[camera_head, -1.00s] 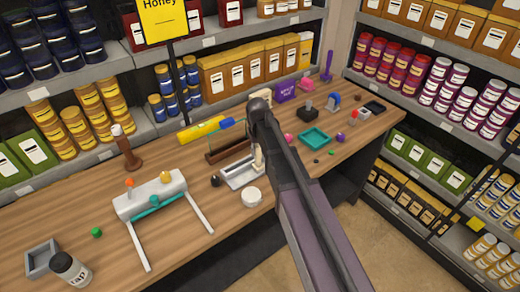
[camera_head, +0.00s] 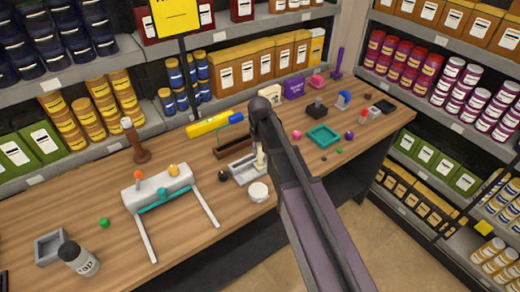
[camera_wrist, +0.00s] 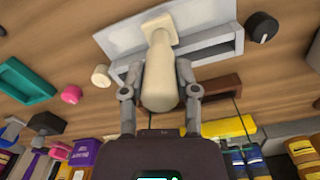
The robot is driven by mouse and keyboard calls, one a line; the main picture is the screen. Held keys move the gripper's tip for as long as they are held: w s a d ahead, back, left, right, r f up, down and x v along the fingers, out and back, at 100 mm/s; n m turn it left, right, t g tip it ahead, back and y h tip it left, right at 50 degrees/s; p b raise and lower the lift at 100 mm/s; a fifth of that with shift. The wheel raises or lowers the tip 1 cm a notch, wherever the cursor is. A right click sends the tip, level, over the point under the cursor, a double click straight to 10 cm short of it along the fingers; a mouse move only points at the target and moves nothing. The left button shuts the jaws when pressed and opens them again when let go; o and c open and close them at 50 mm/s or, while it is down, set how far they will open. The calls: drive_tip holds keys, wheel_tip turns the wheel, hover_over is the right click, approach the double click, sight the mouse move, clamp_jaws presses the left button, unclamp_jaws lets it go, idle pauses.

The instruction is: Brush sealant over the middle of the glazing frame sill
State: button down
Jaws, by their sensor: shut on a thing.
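My gripper (camera_wrist: 160,72) is shut on the thick cream handle (camera_wrist: 158,88) of a brush in the wrist view. The brush's pale, squarish head (camera_wrist: 158,27) lies over the pale grey glazing frame (camera_wrist: 215,42), near the middle of its length. I cannot tell whether it touches the sill. In the head view my arm hides the gripper and part of the frame (camera_head: 240,173); a bit of the cream brush (camera_head: 260,158) shows beside the arm. No sealant can be made out.
A dark brown bar (camera_head: 234,147) lies behind the frame, and a yellow tube (camera_head: 208,125) beyond it. A black knob (camera_head: 223,175) and a white round tub (camera_head: 258,192) stand close by. A teal tray (camera_head: 323,136) is to the right.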

drive_tip(key=shift+d, duration=0.1)
drive_tip(key=shift+w+d, duration=0.6)
drive_tip(key=shift+d, duration=0.2)
drive_tip(key=shift+w+d, duration=0.55)
drive_tip(key=shift+d, duration=0.2)
drive_tip(key=shift+r, duration=0.1)
wheel_tip(320, 180, up, 6)
drive_tip(key=p, duration=0.6)
wheel_tip(320, 180, up, 3)
drive_tip(key=p, duration=0.3)
idle(0.3)
drive_tip(key=shift+f, duration=0.25)
idle(0.3)
